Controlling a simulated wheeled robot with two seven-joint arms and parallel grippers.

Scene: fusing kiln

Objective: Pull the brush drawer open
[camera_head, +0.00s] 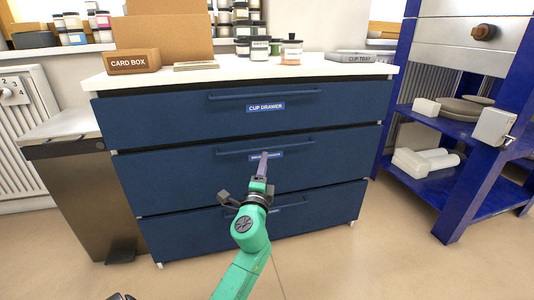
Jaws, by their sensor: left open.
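A blue cabinet holds three stacked drawers, and all three look shut. The top one is the cup drawer (165,117), as its label says. The middle drawer (170,165) has a long bar handle (300,143) and a small label that my gripper partly covers, so I cannot read it. Which one is the brush drawer cannot be read. My left gripper (264,157) is open, its fingers in front of the middle drawer's label, just below the handle; contact cannot be told.
The white top (225,72) carries a card box (132,61), a cup tray (351,56) and several jars. A grey bin (85,190) stands at the left. A blue rack (460,125) stands at the right. Floor in front is clear.

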